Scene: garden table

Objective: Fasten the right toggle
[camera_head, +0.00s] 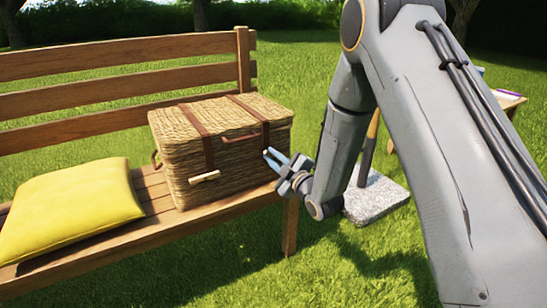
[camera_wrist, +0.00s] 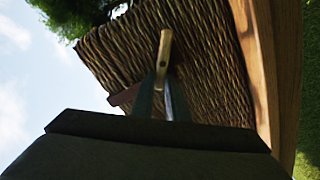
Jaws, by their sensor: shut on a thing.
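A wicker basket (camera_head: 240,165) with a lid and two brown leather straps stands on the bench. The left toggle (camera_head: 204,177), a pale wooden peg, lies level on the basket's front below the left strap (camera_head: 197,122). My gripper (camera_head: 272,156) is at the front near the lower end of the right strap (camera_head: 250,108). In the wrist view my gripper (camera_wrist: 163,90) is shut on the right toggle (camera_wrist: 165,48), a pale wooden peg against the wicker. The fingers cover its lower part, and the head view hides this toggle. I cannot tell whether the strap's end is around it.
The wooden bench (camera_head: 165,200) bears the basket and a yellow cushion (camera_head: 70,212) at the left. A stone slab (camera_head: 376,197) with a post stands on the grass behind my arm. Part of a small table (camera_head: 508,98) shows at the far right.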

